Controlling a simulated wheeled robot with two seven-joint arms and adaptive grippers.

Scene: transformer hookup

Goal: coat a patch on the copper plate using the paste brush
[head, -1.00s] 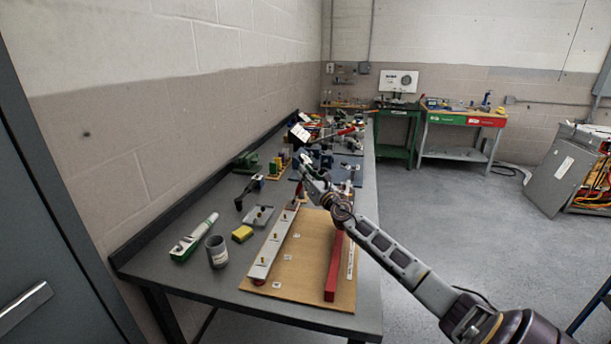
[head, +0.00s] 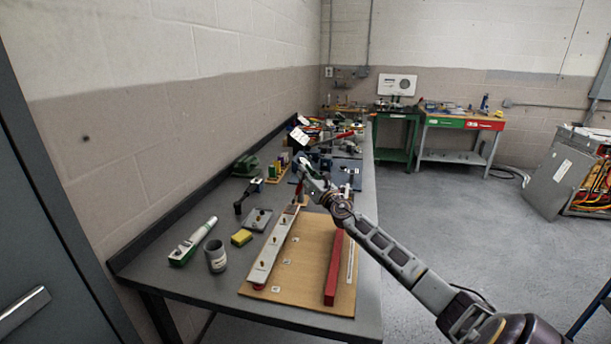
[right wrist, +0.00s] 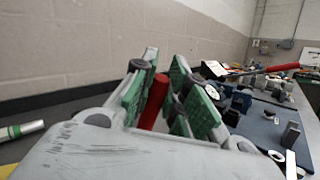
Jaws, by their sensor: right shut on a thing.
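My right gripper (head: 302,180) is over the far end of the wooden board, at the bench's middle. It is shut on the paste brush (right wrist: 153,102), whose red handle stands between the green-padded fingers in the right wrist view. In the head view the brush hangs down near the far end of a long pale bar (head: 270,254) with several brass studs. I cannot tell whether its tip touches the bar. No clearly copper-coloured plate can be made out; a small brownish spot shows by the brush tip. My left gripper is not in view.
The wooden board (head: 302,265) also carries a red bar (head: 333,268). Left of it are a grey cup (head: 216,256), a yellow sponge (head: 241,237), a small grey plate (head: 258,219) and a white-green tool (head: 193,242). Tools crowd the bench beyond.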

